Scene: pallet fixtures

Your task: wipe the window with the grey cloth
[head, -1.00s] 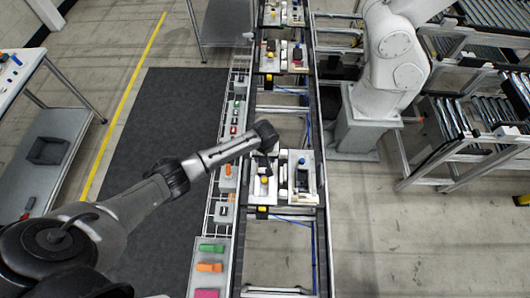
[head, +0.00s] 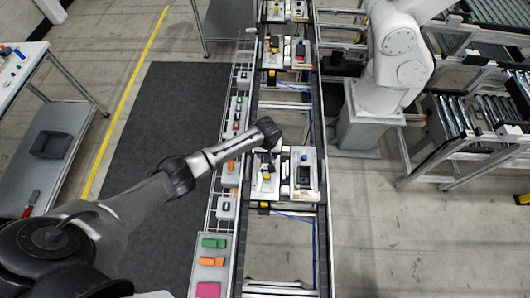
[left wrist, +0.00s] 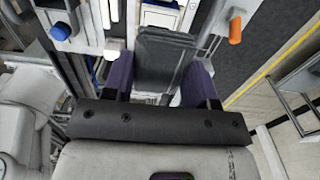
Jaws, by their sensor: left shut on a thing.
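My left gripper (head: 270,158) reaches from the left over the near pallet fixture on the rail line, pointing down. In the left wrist view its two purplish fingers (left wrist: 160,80) are shut on a dark grey flat piece, which looks like the grey cloth (left wrist: 165,52). In the head view the cloth cannot be made out clearly under the wrist. A dark framed panel (head: 304,177), perhaps the window, lies in the right half of the fixture, just right of the gripper. Whether the cloth touches anything cannot be told. My right gripper is not in view.
The near fixture (head: 253,192) also carries a small yellow part. A side shelf (head: 222,236) with green, orange and pink pieces runs along the left. A farther fixture (head: 285,60) sits up the line. A white robot arm (head: 398,50) stands at right.

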